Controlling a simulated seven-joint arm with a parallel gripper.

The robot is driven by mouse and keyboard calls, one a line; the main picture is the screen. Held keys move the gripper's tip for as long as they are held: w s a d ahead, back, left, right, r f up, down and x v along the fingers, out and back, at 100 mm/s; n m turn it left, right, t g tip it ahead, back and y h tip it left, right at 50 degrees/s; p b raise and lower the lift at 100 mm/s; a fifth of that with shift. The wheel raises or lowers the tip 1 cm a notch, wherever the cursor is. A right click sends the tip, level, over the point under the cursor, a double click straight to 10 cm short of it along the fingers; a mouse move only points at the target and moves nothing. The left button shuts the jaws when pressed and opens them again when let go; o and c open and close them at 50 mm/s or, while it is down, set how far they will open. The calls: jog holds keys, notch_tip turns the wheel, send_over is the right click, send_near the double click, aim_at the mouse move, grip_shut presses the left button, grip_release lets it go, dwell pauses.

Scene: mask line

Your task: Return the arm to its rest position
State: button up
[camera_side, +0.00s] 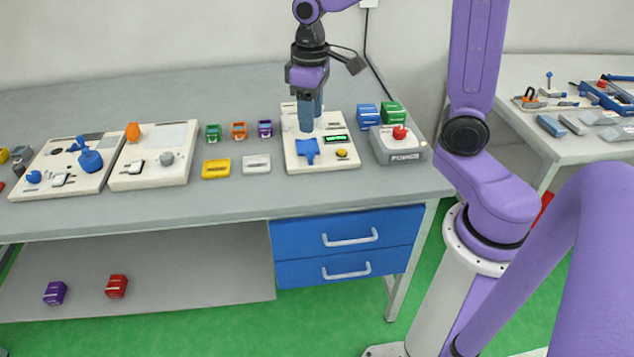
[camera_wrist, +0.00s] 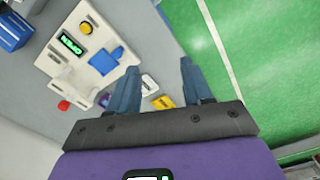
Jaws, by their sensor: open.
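My gripper (camera_side: 311,108) points down over the white panel (camera_side: 322,158) with the green display near the back right of the table. Its two blue fingers appear at the panel's back part; I cannot tell the exact height above it. In the wrist view my gripper (camera_wrist: 160,68) has its fingers well apart with nothing between them. A blue piece (camera_side: 307,148) sits on the panel in front of the fingers, and it also shows in the wrist view (camera_wrist: 106,61). A yellow button (camera_side: 342,153) is beside it.
A grey box with a red knob (camera_side: 400,132) stands right of the panel, with blue (camera_side: 368,115) and green (camera_side: 393,113) blocks behind. Yellow (camera_side: 216,169) and white (camera_side: 257,163) blocks lie left. Two more panels (camera_side: 153,155) are further left. A second table (camera_side: 530,66) stands right.

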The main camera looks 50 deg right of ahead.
jog(key=s+a+f+n, duration=0.1)
jog(key=s+n, duration=0.3)
jog(key=s, duration=0.7)
jog(key=s+a+f+n, duration=0.1)
jog(key=s+n, duration=0.3)
jog(key=s, duration=0.7)
jog(key=shift+a+n, duration=0.3)
jog(key=shift+a, duration=0.6)
